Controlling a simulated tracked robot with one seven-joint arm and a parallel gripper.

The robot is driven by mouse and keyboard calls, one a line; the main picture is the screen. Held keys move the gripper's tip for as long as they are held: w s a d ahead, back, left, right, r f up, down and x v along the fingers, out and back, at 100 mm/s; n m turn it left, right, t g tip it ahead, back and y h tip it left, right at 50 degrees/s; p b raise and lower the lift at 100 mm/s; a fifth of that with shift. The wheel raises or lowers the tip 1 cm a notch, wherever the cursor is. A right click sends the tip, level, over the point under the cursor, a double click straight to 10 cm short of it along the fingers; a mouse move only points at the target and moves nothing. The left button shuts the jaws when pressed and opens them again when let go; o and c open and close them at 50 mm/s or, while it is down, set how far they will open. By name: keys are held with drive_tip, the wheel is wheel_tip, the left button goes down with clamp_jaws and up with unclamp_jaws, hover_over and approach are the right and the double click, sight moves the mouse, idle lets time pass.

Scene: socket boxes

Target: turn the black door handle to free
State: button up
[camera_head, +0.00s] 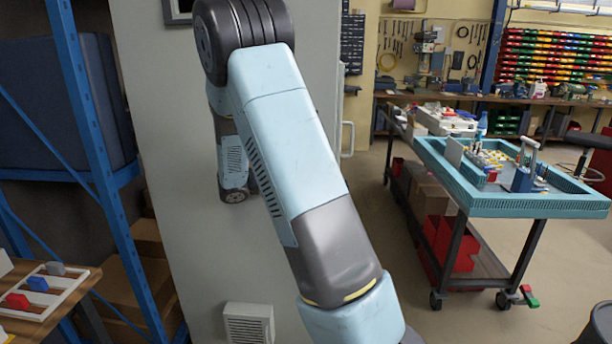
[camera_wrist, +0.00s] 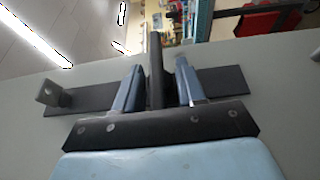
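In the wrist view, the black door handle (camera_wrist: 155,62) shows as a dark bar on a long dark plate (camera_wrist: 225,80) fixed to the grey door (camera_wrist: 285,105). My gripper (camera_wrist: 158,82) has its two blue-grey fingers on either side of the bar. The left finger lies very close to it; whether both fingers press on it cannot be told. A small dark metal piece (camera_wrist: 50,93) stands out at the plate's left end. In the head view the grey panel (camera_head: 170,150) is partly covered by my arm; the black handle and gripper do not show.
A blue shelf rack (camera_head: 95,130) stands close on the left, with a wooden board of coloured blocks (camera_head: 40,290) at lower left. A teal-topped cart (camera_head: 540,205) stands on the right. Open floor (camera_head: 385,260) lies between panel and cart.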

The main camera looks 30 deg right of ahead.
drive_tip(key=w+a, duration=0.2)
drive_tip(key=a, duration=1.1)
drive_tip(key=shift+w+a+f, duration=0.2)
drive_tip(key=shift+w+a, duration=0.05)
drive_tip(key=shift+w, duration=0.15)
drive_tip(key=s+d+r+y, duration=0.2)
drive_tip(key=s+r+y, duration=0.1)
drive_tip(key=s+y, duration=0.3)
drive_tip(key=s+d+r+y, duration=0.1)
drive_tip(key=s+r+y, duration=0.15)
drive_tip(key=s, duration=0.65)
drive_tip(key=s+a+r+n+t+y, duration=0.1)
drive_tip(key=s+a+r+t+y, duration=0.1)
drive_tip(key=s, duration=0.5)
drive_tip(key=s+a+r+n+t+y, duration=0.1)
drive_tip(key=s+a+r+t+y, duration=0.1)
drive_tip(key=s+a+t+y, duration=0.3)
drive_tip(key=shift+s+a+r+t+y, duration=0.2)
drive_tip(key=shift+s+r+t+y, duration=0.1)
drive_tip(key=shift+s+t+y, duration=0.8)
drive_tip(key=shift+c, duration=0.3)
